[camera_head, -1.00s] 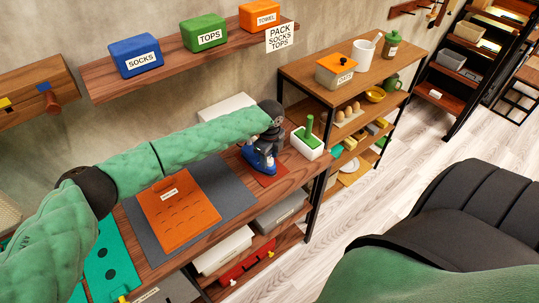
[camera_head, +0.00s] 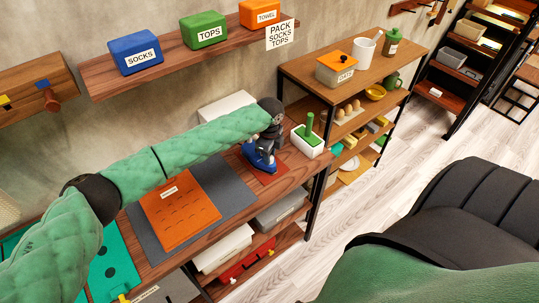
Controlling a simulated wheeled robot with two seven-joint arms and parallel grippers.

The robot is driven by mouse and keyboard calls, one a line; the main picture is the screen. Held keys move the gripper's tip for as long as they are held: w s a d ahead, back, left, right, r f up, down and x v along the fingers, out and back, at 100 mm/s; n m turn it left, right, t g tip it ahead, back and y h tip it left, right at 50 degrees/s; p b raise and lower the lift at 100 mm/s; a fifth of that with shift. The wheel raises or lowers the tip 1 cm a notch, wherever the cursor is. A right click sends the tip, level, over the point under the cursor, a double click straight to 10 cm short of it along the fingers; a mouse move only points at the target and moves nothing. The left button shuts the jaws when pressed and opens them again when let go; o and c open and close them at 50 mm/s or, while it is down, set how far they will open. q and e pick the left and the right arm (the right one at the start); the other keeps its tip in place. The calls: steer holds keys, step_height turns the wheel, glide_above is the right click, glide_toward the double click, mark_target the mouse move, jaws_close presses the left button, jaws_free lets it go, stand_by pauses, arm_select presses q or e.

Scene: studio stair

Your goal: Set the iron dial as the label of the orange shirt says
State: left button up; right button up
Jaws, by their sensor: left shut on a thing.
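The orange shirt (camera_head: 180,211) lies flat on a grey mat on the table. A small white label (camera_head: 169,191) is near its top; its text is too small to read. The blue iron (camera_head: 258,161) stands on an orange-red pad (camera_head: 270,177) right of the shirt. My left gripper (camera_head: 267,146) is at the top of the iron, shut on it where the dial would be. The dial itself is hidden by the gripper. My right gripper is not in view; only part of a green arm shows at the lower right.
A white holder with a green handle (camera_head: 308,139) stands just right of the iron. A white box (camera_head: 226,105) is behind my left arm. A shelf with SOCKS, TOPS and TOWEL boxes (camera_head: 206,31) hangs above. The grey mat (camera_head: 228,190) has bare room beside the shirt.

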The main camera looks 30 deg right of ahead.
arm_select(q)
steer(key=shift+n, duration=2.7)
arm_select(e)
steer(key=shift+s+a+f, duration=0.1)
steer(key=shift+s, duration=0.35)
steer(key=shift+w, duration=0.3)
arm_select(q)
steer(key=o, duration=1)
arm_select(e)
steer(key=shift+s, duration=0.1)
arm_select(q)
steer(key=shift+r, duration=0.1)
